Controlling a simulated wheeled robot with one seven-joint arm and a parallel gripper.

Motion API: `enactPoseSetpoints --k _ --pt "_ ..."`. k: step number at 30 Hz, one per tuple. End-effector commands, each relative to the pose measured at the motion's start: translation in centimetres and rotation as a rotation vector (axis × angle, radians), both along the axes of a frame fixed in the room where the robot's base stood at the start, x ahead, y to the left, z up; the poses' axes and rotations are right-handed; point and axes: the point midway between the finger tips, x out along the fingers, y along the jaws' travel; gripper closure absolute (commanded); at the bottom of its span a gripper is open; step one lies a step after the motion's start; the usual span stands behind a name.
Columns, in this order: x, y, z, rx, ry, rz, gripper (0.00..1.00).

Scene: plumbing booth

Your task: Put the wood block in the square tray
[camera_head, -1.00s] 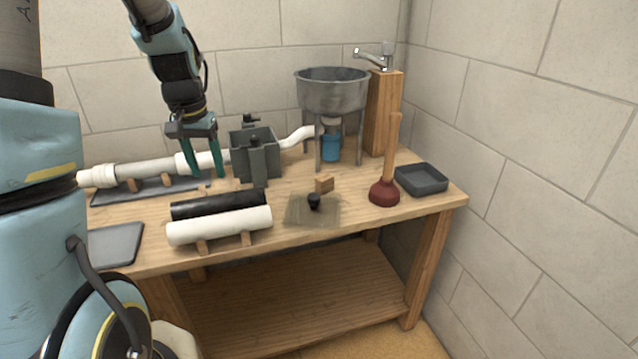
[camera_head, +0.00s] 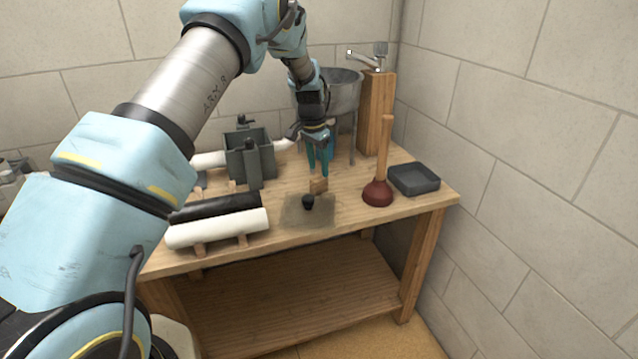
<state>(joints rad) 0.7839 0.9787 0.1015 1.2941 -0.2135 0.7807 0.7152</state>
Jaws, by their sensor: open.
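The wood block (camera_head: 318,186) is a small light-brown piece near the back of a grey-brown mat (camera_head: 312,216), just behind a small black object. My gripper (camera_head: 319,172) is open and points down, with its teal fingers just above and behind the block. I cannot tell from this view whether the fingers reach down around the block. The square tray (camera_head: 414,180) is dark grey, shallow and empty, at the right end of the workbench.
A plunger (camera_head: 380,180) stands between the block and the tray. The small black object (camera_head: 308,202) is on the mat. A metal basin on legs (camera_head: 345,92) and a wooden post with a tap (camera_head: 376,112) stand behind. Black and white pipes (camera_head: 218,229) lie to the left.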

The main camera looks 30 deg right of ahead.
Motion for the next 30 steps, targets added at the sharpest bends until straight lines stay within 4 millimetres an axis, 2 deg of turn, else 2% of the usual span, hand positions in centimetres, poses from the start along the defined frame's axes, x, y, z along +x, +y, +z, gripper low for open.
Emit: enactPoseSetpoints --k 5,15,24,30 --pt "0.0 0.0 -1.0 0.002 0.001 0.0 0.43" --pt "0.2 -0.3 -5.2 0.001 0.0 0.001 0.43" --pt "0.2 -0.4 -5.8 -0.001 -0.001 0.001 0.43" --pt "0.2 -0.4 -5.7 0.0 -0.001 0.002 0.64"
